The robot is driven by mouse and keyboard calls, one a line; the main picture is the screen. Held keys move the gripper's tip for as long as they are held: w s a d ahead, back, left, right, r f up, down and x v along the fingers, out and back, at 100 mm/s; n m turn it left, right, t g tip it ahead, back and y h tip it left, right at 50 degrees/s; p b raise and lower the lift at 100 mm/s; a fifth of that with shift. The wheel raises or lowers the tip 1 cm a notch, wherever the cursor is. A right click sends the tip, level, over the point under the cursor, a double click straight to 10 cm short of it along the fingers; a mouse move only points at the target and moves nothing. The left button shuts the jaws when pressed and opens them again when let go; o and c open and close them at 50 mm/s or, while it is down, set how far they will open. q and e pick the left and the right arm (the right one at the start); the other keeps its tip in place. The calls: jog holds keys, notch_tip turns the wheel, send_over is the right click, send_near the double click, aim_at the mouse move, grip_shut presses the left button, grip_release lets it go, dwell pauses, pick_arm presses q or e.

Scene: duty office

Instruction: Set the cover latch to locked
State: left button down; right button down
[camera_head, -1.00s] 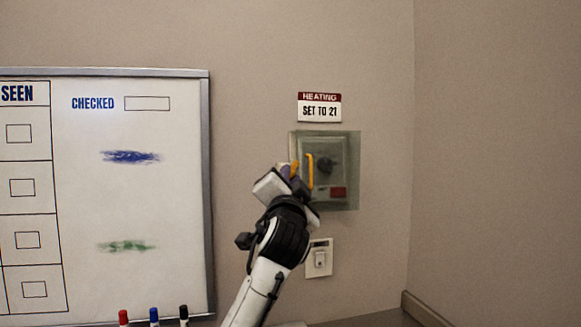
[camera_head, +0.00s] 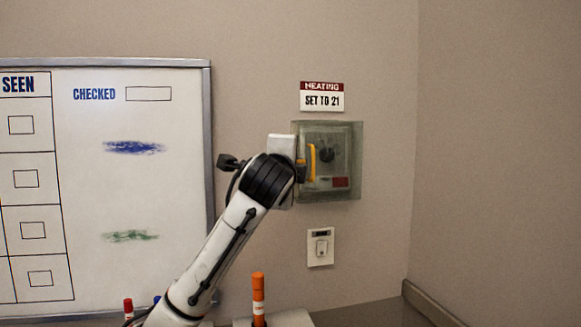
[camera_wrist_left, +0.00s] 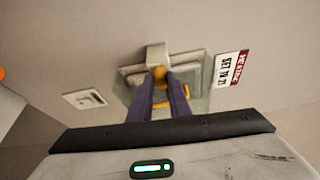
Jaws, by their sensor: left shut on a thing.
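The clear greenish cover (camera_head: 342,192) is on the wall over a thermostat box with a dark knob (camera_head: 326,154) and a small red label (camera_head: 339,182). An upright orange handle (camera_head: 312,163) stands on the cover's left part. My left gripper (camera_head: 301,168) is at the cover's left side, its fingers mostly hidden by its own wrist. In the left wrist view, the purple fingers (camera_wrist_left: 161,84) close on a small orange latch tab (camera_wrist_left: 158,71) beside a grey block (camera_wrist_left: 157,52). The latch's setting cannot be read. My right gripper is not in view.
A heating sign (camera_head: 322,97) reading "SET TO 21" is above the cover. A light switch (camera_head: 320,247) is below. A whiteboard (camera_head: 137,190) hangs at left. An orange marker (camera_head: 258,295) stands upright at the bottom. The wall right of the cover is clear.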

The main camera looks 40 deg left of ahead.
pick_arm(q)
jog(key=shift+m, duration=0.5)
jog(key=c, duration=1.6)
grip_release()
jog(key=shift+c, duration=0.2)
jog(key=shift+d, duration=0.1)
jog(key=b+v, duration=0.2)
jog(key=v, duration=0.8)
jog(key=shift+s+r, duration=0.1)
jog(key=shift+r, duration=0.05)
